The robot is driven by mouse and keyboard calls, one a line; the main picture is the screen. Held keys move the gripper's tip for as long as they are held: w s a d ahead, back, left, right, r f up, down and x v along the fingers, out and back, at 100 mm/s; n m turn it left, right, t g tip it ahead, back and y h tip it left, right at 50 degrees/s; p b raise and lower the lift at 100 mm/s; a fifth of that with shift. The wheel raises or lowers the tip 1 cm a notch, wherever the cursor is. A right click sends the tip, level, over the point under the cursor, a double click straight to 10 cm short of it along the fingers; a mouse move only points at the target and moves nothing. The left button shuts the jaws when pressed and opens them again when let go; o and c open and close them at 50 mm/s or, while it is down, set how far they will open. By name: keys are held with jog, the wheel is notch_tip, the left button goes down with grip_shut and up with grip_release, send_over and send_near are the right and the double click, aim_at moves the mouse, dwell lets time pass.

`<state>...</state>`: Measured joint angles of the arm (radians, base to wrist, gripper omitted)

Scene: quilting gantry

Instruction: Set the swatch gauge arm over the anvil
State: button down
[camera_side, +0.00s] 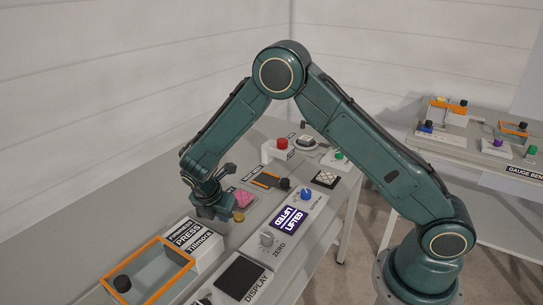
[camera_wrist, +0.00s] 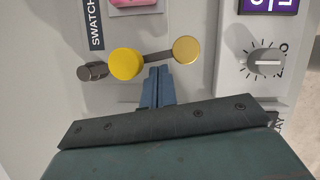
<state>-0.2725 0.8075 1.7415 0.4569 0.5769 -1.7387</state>
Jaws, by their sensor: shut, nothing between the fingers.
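The swatch gauge shows in the wrist view next to a dark label reading "SWATCH". Its thin arm (camera_wrist: 155,58) runs from a dark round post (camera_wrist: 92,72) at left, past a yellow knob (camera_wrist: 125,63), to a gold disc (camera_wrist: 187,49) at right. I cannot tell whether this disc is the arm's foot or the anvil. In the side view a small gold disc (camera_side: 238,216) shows beside my gripper (camera_side: 212,212), which hides most of the gauge. My gripper's blue fingers (camera_wrist: 157,72) are shut and empty, just below the arm in the wrist view, between knob and disc.
A purple display (camera_side: 289,220) reads "LIFTED". A grey ZERO dial (camera_wrist: 264,61) stands right of the gauge. A pink quilted swatch (camera_side: 244,197) lies behind it. An orange-rimmed tray (camera_side: 165,241) and a firmness press box (camera_side: 192,243) stand nearer the camera.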

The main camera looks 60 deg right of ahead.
jog(key=shift+d+n, duration=0.4)
jog(key=shift+d+n+t, duration=0.6)
jog(key=shift+d+n, duration=0.55)
jog(key=shift+n, duration=0.05)
jog(key=d+n, duration=0.1)
jog(key=d+n+y, duration=0.1)
jog(key=shift+w+d+n+t, duration=0.1)
jog(key=shift+w+n+t, duration=0.2)
jog(key=shift+w+t, duration=0.1)
jog(key=shift+w+d, duration=0.6)
jog(key=shift+d, duration=0.15)
jog(key=shift+w+d, duration=0.55)
jog(key=shift+d, duration=0.35)
